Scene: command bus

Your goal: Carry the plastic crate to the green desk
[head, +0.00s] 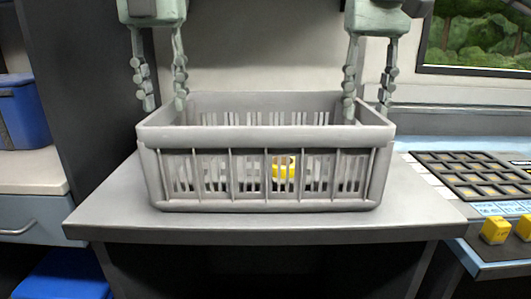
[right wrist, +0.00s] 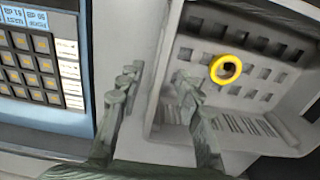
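The grey plastic crate (head: 262,205) stands upright on a grey table, with slotted sides and an open top. It also shows in the right wrist view (right wrist: 285,135), with a yellow ring-shaped object (right wrist: 227,69) inside. My left gripper (head: 163,107) is open at the crate's left side, one finger outside the wall and one over the inside. My right gripper (head: 366,112) is open astride the right wall. In the right wrist view its fingers (right wrist: 157,78) stand apart on either side of that wall. I see no green desk.
The grey table (head: 270,230) has a narrow free margin around the crate. A control console (head: 475,175) with dark keys and yellow knobs (head: 495,230) stands close on the right. A blue bin (head: 20,112) is on a counter at left; another blue object (head: 65,275) is below.

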